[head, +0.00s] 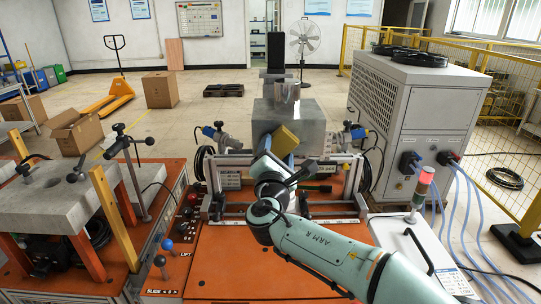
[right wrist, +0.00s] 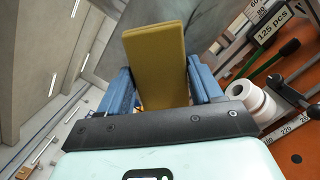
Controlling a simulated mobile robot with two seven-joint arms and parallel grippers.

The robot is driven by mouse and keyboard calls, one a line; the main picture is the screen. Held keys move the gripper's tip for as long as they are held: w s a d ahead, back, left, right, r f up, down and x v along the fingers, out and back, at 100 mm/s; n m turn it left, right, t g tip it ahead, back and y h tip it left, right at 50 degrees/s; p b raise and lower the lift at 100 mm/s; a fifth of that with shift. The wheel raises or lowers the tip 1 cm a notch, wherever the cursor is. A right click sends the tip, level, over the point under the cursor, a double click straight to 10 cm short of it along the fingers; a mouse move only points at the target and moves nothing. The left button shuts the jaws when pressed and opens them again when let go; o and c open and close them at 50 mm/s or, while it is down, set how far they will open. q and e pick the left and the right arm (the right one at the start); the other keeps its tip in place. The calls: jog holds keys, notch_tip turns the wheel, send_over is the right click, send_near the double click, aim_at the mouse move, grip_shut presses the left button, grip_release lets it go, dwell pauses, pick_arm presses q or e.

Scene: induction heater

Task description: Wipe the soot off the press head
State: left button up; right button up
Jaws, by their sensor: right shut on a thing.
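A yellow wiping pad (head: 285,141) is held in my right gripper (head: 272,148). In the right wrist view the pad (right wrist: 156,62) stands out between the two blue fingers, which are shut on it. A grey metal block (head: 312,122), which looks like the press head, stands just beyond the pad, with a shiny cylinder (head: 286,92) at its top. The block's grey face (right wrist: 210,28) fills the area behind the pad in the right wrist view. I cannot tell whether the pad touches it. The pad and gripper hide part of its front, and no soot is clearly visible. My left gripper is out of view.
An orange machine deck (head: 240,262) lies under my right arm, with lever knobs (head: 166,244) at its left. A large grey cabinet (head: 425,115) and a red-topped signal light (head: 424,178) stand at the right. A stone-topped bench (head: 70,195) stands at the left.

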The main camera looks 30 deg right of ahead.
aim_at(303, 146)
jog(key=shift+s+d+f+b, duration=0.1)
jog(key=shift+s+d+b, duration=0.45)
jog(key=shift+d, duration=0.4)
jog(key=shift+s+d+b, duration=0.4)
jog(key=shift+s+d, duration=0.1)
jog(key=shift+d, duration=0.45)
jog(key=shift+s+d+f+b, duration=0.1)
jog(key=shift+s+d+b, duration=0.45)
jog(key=shift+d, duration=0.4)
jog(key=shift+s+d, duration=0.1)
jog(key=shift+d, duration=0.1)
jog(key=shift+s+d+f+b, duration=0.1)
jog(key=shift+s+d+b, duration=0.35)
jog(key=shift+d, duration=0.25)
jog(key=shift+s+d+b, duration=0.35)
jog(key=shift+s+d, duration=0.05)
jog(key=shift+d, duration=0.25)
jog(key=shift+w+a, duration=0.5)
jog(key=shift+a, duration=0.35)
jog(key=shift+w+a, duration=0.5)
jog(key=shift+a, duration=0.35)
jog(key=w+a+p, duration=0.1)
jog(key=w+a, duration=0.4)
jog(key=a, duration=0.4)
jog(key=shift+w, duration=0.3)
